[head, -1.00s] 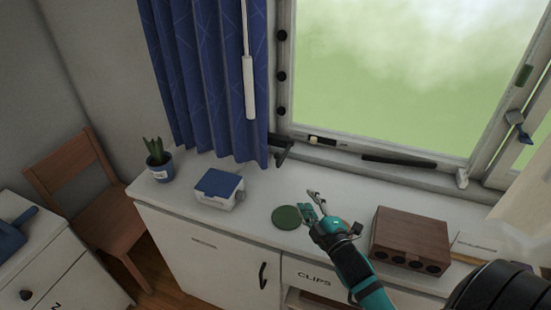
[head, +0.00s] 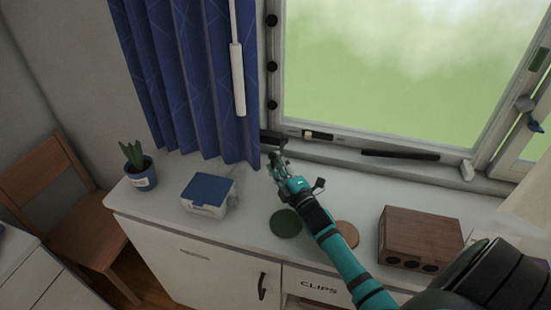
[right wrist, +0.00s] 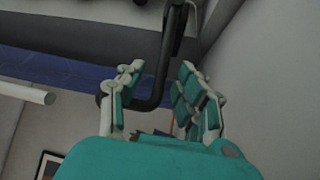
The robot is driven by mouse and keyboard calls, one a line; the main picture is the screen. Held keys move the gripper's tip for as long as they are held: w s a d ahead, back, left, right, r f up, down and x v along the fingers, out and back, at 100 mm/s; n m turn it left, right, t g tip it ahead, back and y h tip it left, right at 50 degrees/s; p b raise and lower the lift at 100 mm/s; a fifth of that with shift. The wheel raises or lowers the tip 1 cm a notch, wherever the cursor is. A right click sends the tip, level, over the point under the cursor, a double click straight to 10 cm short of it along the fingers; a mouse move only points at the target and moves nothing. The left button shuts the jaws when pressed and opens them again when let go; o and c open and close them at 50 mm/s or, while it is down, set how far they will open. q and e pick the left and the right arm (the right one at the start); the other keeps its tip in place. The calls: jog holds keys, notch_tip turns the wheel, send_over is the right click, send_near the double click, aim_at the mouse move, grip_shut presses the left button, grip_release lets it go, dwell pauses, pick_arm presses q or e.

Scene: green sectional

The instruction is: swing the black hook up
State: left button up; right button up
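The black hook (head: 270,137) sticks out from the left end of the window sill, beside the curtain's lower edge. In the right wrist view it is a dark bent rod (right wrist: 168,62) that runs down between my fingers, and its lower end turns left past the left finger. My right gripper (head: 277,160) is at the hook, partly hiding it in the head view. In the wrist view its two jointed fingers (right wrist: 160,90) stand apart on either side of the rod. Contact cannot be made out. My left gripper is not in view.
The blue curtain (head: 190,80) hangs just left of the hook. A blue-lidded box (head: 208,193), a potted plant (head: 140,168), a green disc (head: 286,223), a tan disc (head: 347,233) and a wooden box (head: 420,236) stand on the white counter (head: 170,215).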

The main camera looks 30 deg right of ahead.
jog(key=shift+w+r, duration=0.15)
jog(key=shift+w, duration=0.3)
jog(key=shift+w+d, duration=0.1)
jog(key=shift+w, duration=0.15)
jog(key=shift+c, duration=1.7)
grip_shut()
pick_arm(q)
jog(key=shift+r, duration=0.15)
